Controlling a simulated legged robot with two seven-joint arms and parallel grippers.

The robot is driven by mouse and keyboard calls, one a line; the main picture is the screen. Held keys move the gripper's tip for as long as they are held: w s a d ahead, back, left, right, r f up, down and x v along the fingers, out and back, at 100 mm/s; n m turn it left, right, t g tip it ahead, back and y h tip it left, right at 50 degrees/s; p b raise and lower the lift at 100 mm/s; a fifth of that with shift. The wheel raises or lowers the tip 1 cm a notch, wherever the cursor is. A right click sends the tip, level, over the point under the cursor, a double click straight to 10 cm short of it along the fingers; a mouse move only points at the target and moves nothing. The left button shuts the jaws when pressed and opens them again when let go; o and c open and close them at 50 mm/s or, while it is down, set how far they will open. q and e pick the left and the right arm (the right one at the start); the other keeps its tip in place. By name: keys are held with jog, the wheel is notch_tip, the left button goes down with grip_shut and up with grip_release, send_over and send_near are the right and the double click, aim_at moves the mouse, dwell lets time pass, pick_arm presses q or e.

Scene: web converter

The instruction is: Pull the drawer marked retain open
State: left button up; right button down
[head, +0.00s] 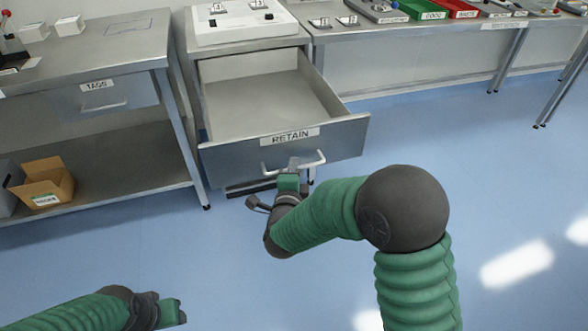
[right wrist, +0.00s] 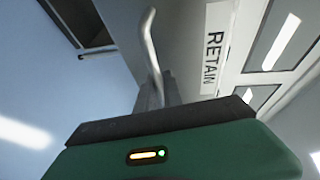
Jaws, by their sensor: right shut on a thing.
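The drawer marked RETAIN (head: 225,160) stands pulled out from its metal cabinet in the head view, and its inside looks empty. Its label (head: 282,136) also shows in the right wrist view (right wrist: 213,48). My right gripper (head: 292,168) is at the drawer's front, shut on the pale bar handle (head: 316,160). In the right wrist view the handle (right wrist: 150,40) runs down between the fingers (right wrist: 154,92). My left gripper (head: 172,312) is low at the left, away from the drawer; I cannot tell whether its jaws are open.
A bench with a drawer marked TAGS (head: 97,87) stands at the left, with a cardboard box (head: 45,185) on its lower shelf. A white device (head: 240,22) sits on top of the cabinet. Another table with green and red bins (head: 455,9) is at the right. The blue floor in front is clear.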

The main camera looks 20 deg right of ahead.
jog(key=shift+d+f, duration=0.1)
jog(key=shift+f, duration=0.05)
jog(key=c, duration=1.5)
grip_release()
jog(key=shift+w, duration=0.1)
jog(key=p+v, duration=0.3)
jog(key=v, duration=1.4)
jog(key=shift+w, duration=0.1)
